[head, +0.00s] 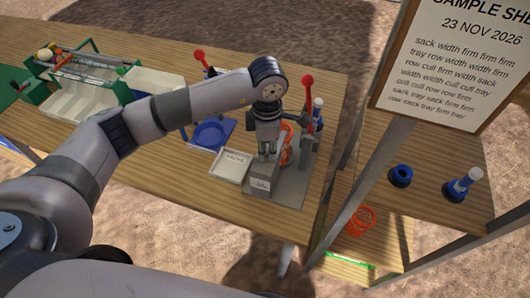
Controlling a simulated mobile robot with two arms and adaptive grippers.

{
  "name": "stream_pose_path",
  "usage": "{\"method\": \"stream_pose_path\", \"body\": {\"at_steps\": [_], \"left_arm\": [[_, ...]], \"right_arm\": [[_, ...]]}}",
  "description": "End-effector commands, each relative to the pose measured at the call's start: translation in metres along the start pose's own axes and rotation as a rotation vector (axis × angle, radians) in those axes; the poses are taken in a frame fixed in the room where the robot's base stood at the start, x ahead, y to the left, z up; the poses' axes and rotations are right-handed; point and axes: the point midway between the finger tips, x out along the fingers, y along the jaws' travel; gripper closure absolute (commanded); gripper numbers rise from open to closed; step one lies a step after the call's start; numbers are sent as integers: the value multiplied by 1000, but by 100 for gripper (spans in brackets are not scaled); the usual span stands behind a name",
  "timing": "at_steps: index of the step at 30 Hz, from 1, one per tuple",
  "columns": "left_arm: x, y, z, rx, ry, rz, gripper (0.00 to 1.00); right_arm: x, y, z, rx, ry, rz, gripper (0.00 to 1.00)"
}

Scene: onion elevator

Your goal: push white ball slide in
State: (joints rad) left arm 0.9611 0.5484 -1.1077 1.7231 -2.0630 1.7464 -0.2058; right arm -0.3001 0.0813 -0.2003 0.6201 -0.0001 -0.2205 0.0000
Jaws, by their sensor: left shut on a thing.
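My left gripper (267,155) points down at the grey block (262,182) with a small label, near the front right of the table. Its fingers are shut at the block's top; what they grip is mostly hidden by them. I take the block to be part of the slide. It stands on a grey base plate (290,190), with an orange ring part (286,152) just behind the gripper. A white ball cannot be made out at this station; the gripper and arm hide part of it. My right gripper is not in view.
A red-knobbed lever (307,97) stands close right of the gripper, another red knob (198,55) behind the arm. A white tray (232,166) and blue dish (211,132) lie left. A signboard (450,60) on posts and a shelf with a blue-based flask (460,186) are right.

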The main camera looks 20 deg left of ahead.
Motion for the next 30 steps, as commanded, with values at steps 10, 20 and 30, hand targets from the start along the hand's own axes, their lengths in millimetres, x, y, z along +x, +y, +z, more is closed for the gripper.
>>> {"method": "stream_pose_path", "body": {"at_steps": [10,20,30], "left_arm": [[-1,2,1,-3,-4,6,72],[-1,2,0,-2,-2,4,57],[0,1,0,-2,-2,3,57]], "right_arm": [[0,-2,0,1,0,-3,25],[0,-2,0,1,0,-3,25],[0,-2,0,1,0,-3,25]]}}
